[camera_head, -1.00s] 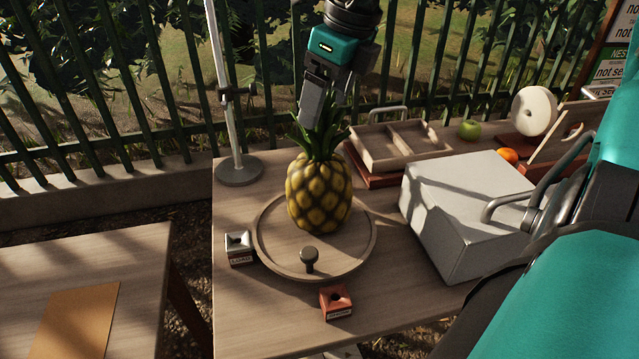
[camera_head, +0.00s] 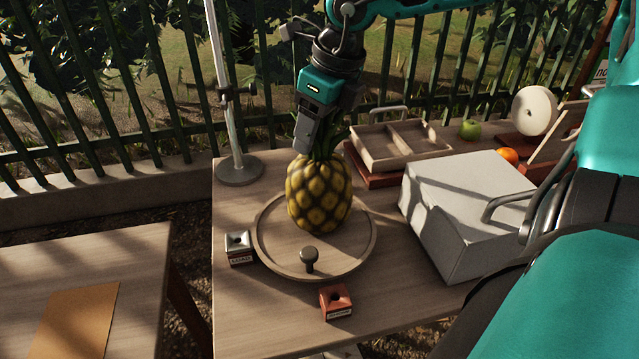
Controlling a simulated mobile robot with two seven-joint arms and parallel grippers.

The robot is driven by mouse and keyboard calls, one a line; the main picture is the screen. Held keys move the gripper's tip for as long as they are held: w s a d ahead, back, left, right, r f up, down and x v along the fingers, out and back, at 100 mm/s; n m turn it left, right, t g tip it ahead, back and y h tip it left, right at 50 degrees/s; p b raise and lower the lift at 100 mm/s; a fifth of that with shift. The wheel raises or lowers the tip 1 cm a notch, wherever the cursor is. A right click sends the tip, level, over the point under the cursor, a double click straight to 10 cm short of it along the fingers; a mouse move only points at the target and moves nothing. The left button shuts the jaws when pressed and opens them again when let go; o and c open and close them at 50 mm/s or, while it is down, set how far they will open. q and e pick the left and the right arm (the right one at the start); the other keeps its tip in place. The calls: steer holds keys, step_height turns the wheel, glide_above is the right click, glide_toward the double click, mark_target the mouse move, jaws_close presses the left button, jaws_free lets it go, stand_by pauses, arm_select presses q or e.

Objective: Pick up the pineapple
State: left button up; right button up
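The pineapple (camera_head: 319,195) stands upright on a round wooden tray (camera_head: 366,250) with a low rim, on the wooden table. My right gripper (camera_head: 310,148) points down at its leafy crown from above. The gripper's fingers cover much of the crown. I cannot tell whether they are closed around the leaves or only in front of them. My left gripper is not in view.
A dark knob (camera_head: 309,256) stands on the tray's front. A silver block (camera_head: 238,245) and a red block (camera_head: 336,300) sit nearby. A white box (camera_head: 465,210), divided wooden tray (camera_head: 400,145), green apple (camera_head: 469,130) and orange (camera_head: 508,155) lie right. A metal pole (camera_head: 240,165) stands left.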

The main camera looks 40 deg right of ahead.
jaws_close()
stand_by(0.3)
steer(key=shift+w+r, duration=0.15)
steer(key=shift+r, duration=0.05)
